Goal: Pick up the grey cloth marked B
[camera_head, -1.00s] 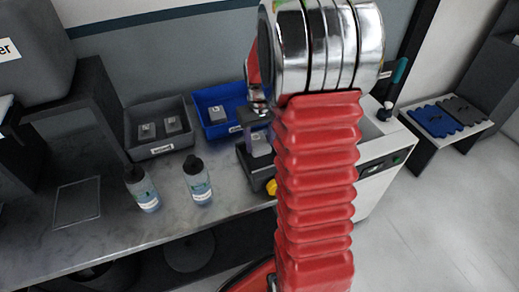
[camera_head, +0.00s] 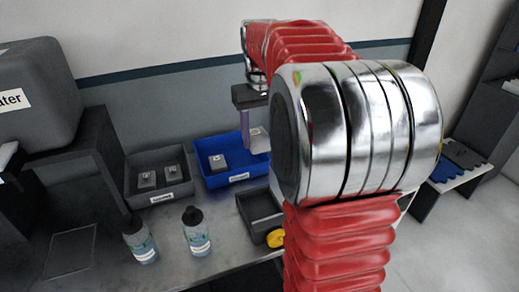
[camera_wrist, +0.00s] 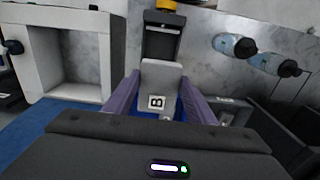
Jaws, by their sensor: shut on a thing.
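My gripper (camera_head: 251,138) is shut on a grey cloth (camera_head: 259,140) and holds it up, in line with the right part of the blue bin (camera_head: 201,181) in the head view. In the wrist view, the cloth (camera_wrist: 161,77) stands between my two purple fingers and its label reads B. Another grey cloth (camera_head: 217,162) lies in the blue bin. Its mark is too small to read. My arm's large chrome joint hides part of the scene to the right.
An open dark tray (camera_head: 262,209) with a yellow knob (camera_head: 275,238) is in front of the blue bin. A grey bin (camera_head: 158,197) with two grey cloths stands to its left. Two bottles (camera_head: 141,242) (camera_head: 197,233) stand near the bench front. A white machine (camera_wrist: 75,60) shows in the wrist view.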

